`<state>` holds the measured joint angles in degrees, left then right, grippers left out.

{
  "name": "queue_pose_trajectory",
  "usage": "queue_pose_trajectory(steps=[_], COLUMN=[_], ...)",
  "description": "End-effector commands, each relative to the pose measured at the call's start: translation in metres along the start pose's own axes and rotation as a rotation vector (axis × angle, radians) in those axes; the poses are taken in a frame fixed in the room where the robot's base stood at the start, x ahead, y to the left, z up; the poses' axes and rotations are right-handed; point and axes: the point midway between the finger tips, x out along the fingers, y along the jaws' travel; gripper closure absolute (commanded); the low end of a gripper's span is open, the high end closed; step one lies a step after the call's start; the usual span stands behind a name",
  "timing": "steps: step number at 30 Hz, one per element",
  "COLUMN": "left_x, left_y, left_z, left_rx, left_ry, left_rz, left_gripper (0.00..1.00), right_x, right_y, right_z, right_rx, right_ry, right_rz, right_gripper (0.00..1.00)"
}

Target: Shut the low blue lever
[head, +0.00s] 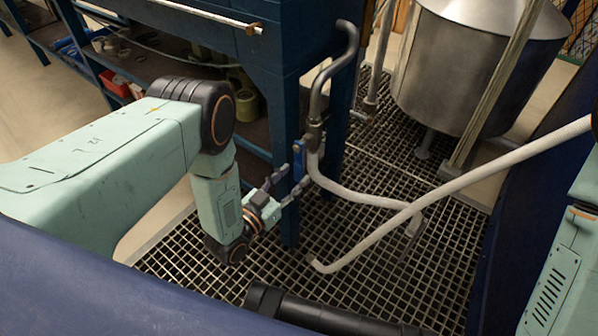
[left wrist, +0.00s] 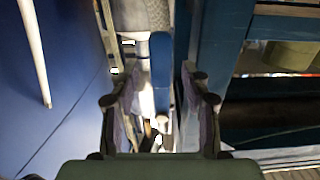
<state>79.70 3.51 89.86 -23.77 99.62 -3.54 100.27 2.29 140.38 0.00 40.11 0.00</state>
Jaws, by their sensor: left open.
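The low blue lever (head: 298,159) is a short upright blue handle on the pipe valve beside the dark blue bench leg. My left gripper (head: 294,178) is open, with its fingers pointing at the lever from the lower left. In the left wrist view the lever (left wrist: 161,62) stands ahead, between the lines of the two spread fingers. I cannot tell whether either finger touches it. My right gripper is not in view.
A grey metal pipe (head: 318,95) rises above the valve, and a pale hose (head: 365,198) runs from below it across the grated floor (head: 365,285). A steel tank (head: 460,65) stands behind. The blue bench (head: 290,50) stands close to my left arm.

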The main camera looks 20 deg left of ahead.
Motion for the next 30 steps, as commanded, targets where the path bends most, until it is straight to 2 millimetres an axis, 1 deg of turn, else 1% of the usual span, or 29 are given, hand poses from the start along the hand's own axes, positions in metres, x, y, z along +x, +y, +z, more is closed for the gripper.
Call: queue_pose_trajectory(steps=[1,3,6,10,17,20,30], left_x=[0.009,0.018,0.028,0.035,0.037,0.037,0.036], left_y=[0.001,0.000,-0.001,-0.002,-0.003,-0.003,-0.003], left_z=[0.001,0.002,0.001,0.000,0.000,0.000,0.000], left_rx=[0.000,0.000,0.001,-0.001,-0.001,-0.001,-0.001], left_ry=[0.002,0.002,0.001,0.000,-0.001,-0.001,-0.001], left_rz=[0.002,0.002,0.001,0.000,0.000,0.000,0.000], left_gripper=[0.53,0.53,0.53,0.53,0.53,0.60,0.89], right_x=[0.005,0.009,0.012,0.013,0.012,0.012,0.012], right_y=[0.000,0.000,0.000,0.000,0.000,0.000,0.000], right_z=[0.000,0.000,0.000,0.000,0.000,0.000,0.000], right_rx=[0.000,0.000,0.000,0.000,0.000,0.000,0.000], right_ry=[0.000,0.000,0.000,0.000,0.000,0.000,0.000], right_rz=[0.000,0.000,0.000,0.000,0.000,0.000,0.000], right_gripper=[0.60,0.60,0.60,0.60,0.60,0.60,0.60])
